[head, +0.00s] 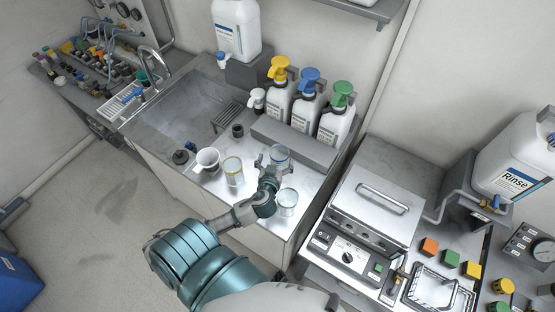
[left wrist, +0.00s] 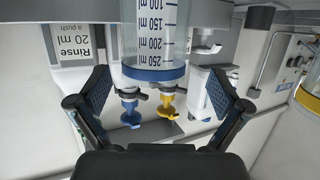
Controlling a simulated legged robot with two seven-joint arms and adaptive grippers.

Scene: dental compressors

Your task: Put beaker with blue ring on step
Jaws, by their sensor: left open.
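The beaker with the blue ring (head: 281,153) stands upright on the steel worktop in the head view, in front of the grey step (head: 290,142). In the left wrist view, which looks upside down, the beaker (left wrist: 155,40) shows its scale and blue rim between my fingers. My left gripper (head: 271,163) is open at the near side of the beaker. Its two padded fingers (left wrist: 156,92) are spread wide, with gaps on both sides of the beaker. My right gripper is not in view.
A yellow-ringed beaker (head: 233,172), a white jug (head: 207,161) and another clear beaker (head: 287,202) stand close to my gripper. Pump bottles with yellow (head: 279,98), blue (head: 306,104) and green (head: 335,120) tops stand at the step. A sink (head: 185,108) lies left.

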